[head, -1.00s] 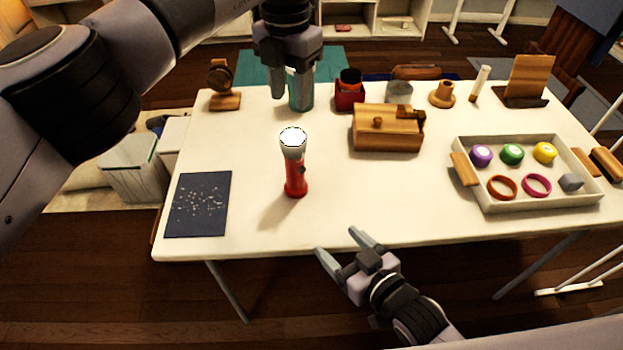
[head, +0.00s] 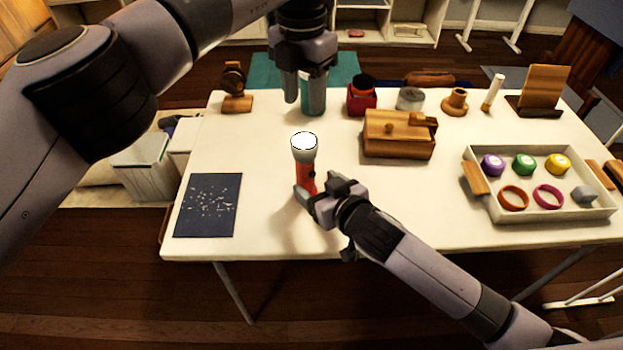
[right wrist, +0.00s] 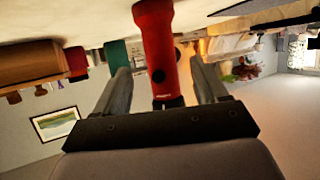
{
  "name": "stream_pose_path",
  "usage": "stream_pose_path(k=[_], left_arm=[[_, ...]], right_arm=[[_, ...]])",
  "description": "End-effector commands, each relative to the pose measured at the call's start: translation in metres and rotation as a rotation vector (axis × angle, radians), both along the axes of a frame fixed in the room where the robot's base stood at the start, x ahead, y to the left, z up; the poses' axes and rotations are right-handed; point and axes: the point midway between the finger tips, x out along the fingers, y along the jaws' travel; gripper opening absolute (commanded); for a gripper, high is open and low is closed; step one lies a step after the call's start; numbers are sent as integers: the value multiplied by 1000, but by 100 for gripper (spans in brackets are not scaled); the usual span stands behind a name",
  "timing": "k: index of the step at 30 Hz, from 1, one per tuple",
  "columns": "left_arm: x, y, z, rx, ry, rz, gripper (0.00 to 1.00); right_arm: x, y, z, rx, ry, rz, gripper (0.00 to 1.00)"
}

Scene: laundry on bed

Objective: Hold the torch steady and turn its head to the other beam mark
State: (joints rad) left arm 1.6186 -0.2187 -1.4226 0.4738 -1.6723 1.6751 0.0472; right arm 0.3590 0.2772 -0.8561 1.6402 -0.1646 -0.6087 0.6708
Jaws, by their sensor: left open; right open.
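The torch (head: 305,169) stands upright on the table, with a red body and a pale head (head: 304,146) facing up. My right gripper (head: 312,192) is low at the torch's body. In the right wrist view the red body (right wrist: 159,55) shows between the two open fingers (right wrist: 163,92), with a gap on either side. A dark button is on the body. My left gripper (head: 302,100) is open, pointing down above the table behind the torch, in front of a teal cylinder (head: 314,95). The beam marks are too small to make out.
A wooden box (head: 398,149) stands right of the torch. A white tray (head: 548,222) with coloured round things and rings is at the right. A dark speckled mat (head: 207,225) lies front left. Several small items line the back edge.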

Motion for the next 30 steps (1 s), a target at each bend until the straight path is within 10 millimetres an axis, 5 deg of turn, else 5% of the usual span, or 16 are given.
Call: stream_pose_path(k=[15,29,30], left_arm=[[0,0,0,0,0,0,43],[0,0,0,0,0,0,43],[0,0,0,0,0,0,43]], right_arm=[[43,24,-20,0,-1,2,72],[48,26,-23,0,0,2,72],[48,26,-23,0,0,2,63]])
